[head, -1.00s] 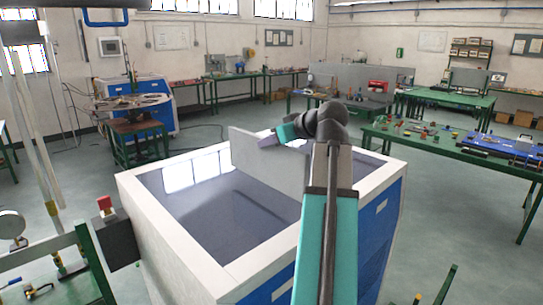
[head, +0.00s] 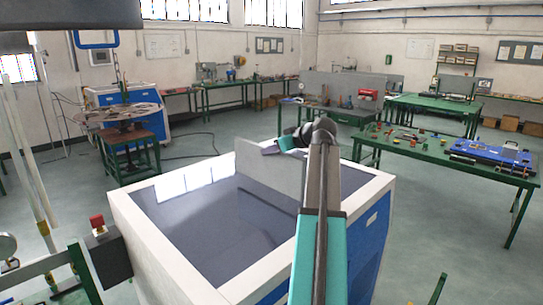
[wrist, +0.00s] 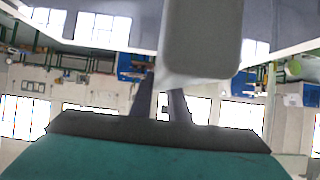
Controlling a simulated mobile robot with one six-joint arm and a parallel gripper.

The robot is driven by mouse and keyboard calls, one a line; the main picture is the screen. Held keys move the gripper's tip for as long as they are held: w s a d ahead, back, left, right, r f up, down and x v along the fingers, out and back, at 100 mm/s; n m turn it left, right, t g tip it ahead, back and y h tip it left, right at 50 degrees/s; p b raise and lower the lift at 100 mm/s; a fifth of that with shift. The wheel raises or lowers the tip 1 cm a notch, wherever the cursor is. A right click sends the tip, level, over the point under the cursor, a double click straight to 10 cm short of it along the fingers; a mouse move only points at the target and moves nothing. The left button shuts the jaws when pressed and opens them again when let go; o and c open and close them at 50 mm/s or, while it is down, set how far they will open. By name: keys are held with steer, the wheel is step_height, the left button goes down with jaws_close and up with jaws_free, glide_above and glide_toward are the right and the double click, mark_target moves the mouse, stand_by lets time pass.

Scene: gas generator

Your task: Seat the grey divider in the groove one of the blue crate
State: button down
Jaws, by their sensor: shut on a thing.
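The grey divider (head: 262,170) is a flat upright panel at the far side of the blue crate in the head view. The crate has a white rim (head: 165,240), blue outer sides (head: 372,240) and a dark glossy inside. My gripper (head: 272,149) is shut on the divider's upper edge. In the wrist view, my two dark fingers (wrist: 160,105) pinch the divider (wrist: 200,40). The divider's top stands above the far rim. Its lower part shows against the crate's inside. I cannot make out groove one, nor whether the divider's edges touch the walls.
A black box with a red button (head: 97,222) stands by the crate's left side. A green bench (head: 440,160) with small parts and a blue case is at the right. A round-topped stand (head: 122,113) is at the back left. Open floor lies behind the crate.

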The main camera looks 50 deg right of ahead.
steer(key=shift+w+d, duration=0.1)
steer(key=shift+d, duration=0.1)
stand_by(0.3)
steer(key=shift+w+d+f+p, duration=0.15)
steer(key=shift+d+f+p, duration=0.1)
steer(key=shift+f+p, duration=0.55)
steer(key=shift+w+d+f+p, duration=0.1)
steer(key=shift+d+f+p, duration=0.3)
steer(key=shift+f, duration=0.6)
steer(key=shift+a+f, duration=0.15)
steer(key=c, duration=1.7)
jaws_free()
steer(key=shift+r, duration=0.2)
steer(key=b+v, duration=0.4)
steer(key=v, duration=0.8)
steer(key=shift+f, duration=0.1)
